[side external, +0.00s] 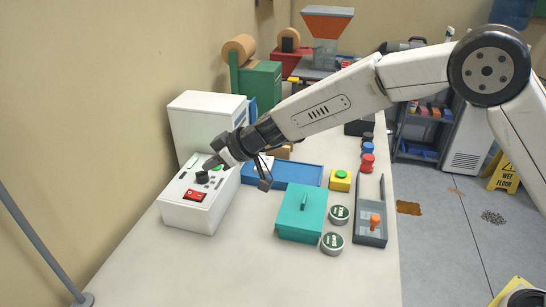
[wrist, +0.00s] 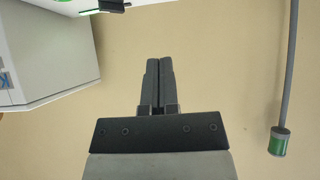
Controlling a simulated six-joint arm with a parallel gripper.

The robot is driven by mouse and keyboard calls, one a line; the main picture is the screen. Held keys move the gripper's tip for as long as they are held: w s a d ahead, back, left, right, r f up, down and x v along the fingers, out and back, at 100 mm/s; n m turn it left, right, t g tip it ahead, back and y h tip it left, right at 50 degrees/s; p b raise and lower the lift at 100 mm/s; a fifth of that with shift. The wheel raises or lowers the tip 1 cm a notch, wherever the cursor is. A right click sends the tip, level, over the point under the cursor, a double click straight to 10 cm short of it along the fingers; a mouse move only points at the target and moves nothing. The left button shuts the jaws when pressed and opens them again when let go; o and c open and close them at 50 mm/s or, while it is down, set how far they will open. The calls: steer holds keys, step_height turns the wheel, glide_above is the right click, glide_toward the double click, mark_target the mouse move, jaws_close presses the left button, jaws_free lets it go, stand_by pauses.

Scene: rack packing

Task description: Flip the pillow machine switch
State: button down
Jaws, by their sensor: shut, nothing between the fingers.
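A white control box (side external: 188,217) stands at the left edge of the table; I take it for the pillow machine. Its sloped top carries a red rocker switch (side external: 195,195), a black knob (side external: 202,178) and a green button. I cannot read the switch position. My gripper (side external: 208,167) is over the rear part of the panel, close to the knob and behind the red switch. I cannot tell whether it touches the panel. In the wrist view, my gripper (wrist: 159,64) has both fingers together and empty, with a strip of white panel at the top.
A white cabinet (side external: 205,125) stands behind the box. A blue tray (side external: 290,175), a teal lidded box (side external: 301,213), round tins (side external: 333,243) and a yellow button box (side external: 340,181) lie right. Table is clear in front. A grey pole (side external: 42,246) stands at left.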

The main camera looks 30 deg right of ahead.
mark_target(188, 191)
steer(key=x, duration=0.6)
steer(key=shift+a+f, duration=0.1)
steer(key=shift+f, duration=0.05)
steer(key=shift+w+a+f, duration=0.1)
steer(key=shift+w+f, duration=0.05)
steer(key=shift+f, duration=0.85)
steer(key=shift+w+a+f, duration=0.1)
steer(key=shift+f, duration=0.85)
steer(key=shift+f, duration=0.25)
steer(key=shift+w+a, duration=0.2)
steer(key=shift+w+a+r, duration=0.15)
steer(key=shift+w+a, duration=0.25)
steer(key=shift+r, duration=0.15)
